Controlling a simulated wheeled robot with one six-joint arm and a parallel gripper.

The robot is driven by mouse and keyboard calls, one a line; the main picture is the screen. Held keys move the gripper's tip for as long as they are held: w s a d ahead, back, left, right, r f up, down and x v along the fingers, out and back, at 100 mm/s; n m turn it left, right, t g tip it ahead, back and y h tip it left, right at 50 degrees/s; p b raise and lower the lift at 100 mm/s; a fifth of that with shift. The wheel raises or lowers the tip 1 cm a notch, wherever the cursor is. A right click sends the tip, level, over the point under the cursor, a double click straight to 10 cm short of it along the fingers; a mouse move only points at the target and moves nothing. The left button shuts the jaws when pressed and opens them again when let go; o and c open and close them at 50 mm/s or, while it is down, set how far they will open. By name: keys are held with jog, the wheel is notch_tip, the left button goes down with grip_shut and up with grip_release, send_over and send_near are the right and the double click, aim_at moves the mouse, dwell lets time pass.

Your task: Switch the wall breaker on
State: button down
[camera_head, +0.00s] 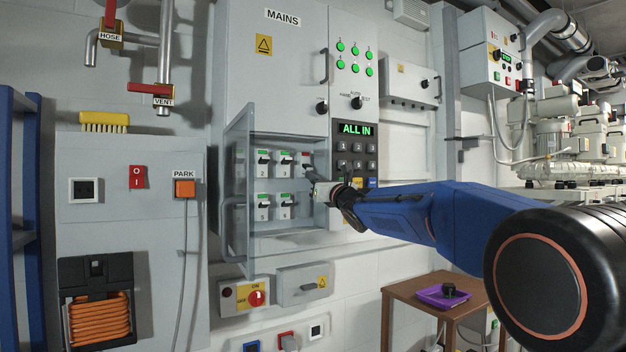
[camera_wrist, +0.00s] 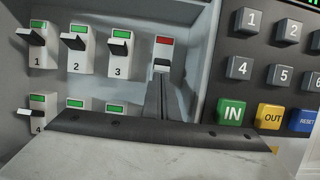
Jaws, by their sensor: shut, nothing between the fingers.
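In the wrist view, breakers 1 (camera_wrist: 40,50), 2 (camera_wrist: 78,52) and 3 (camera_wrist: 118,55) show green flags, with black levers sticking out. To their right, a breaker with a red flag (camera_wrist: 164,42) has its lower part and number covered by my gripper. It also shows in the head view (camera_head: 304,157). My gripper (camera_wrist: 161,78) is shut and empty, its tip just below the red flag, near that breaker's lever. I cannot tell whether it touches the lever. The head view shows my gripper (camera_head: 312,178) reaching into the cabinet from the right.
A clear door (camera_head: 238,190) stands open at the cabinet's left. The lower breaker row, with breaker 4 (camera_wrist: 40,112), is partly hidden by my gripper body in the wrist view. A keypad (camera_wrist: 262,72) sits right of the recess. The display (camera_head: 356,128) reads ALL IN.

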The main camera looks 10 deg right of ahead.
jog(key=shift+s+r+g, duration=0.15)
jog(key=shift+r+g, duration=0.05)
jog(key=shift+g, duration=0.1)
jog(key=shift+s+r, duration=0.1)
jog(key=shift+r, duration=0.15)
jog(key=shift+s+d+r, duration=0.1)
jog(key=shift+s+r, duration=0.15)
jog(key=shift+r, duration=0.3)
jog(key=shift+d+f, duration=0.1)
jog(key=shift+f, duration=0.05)
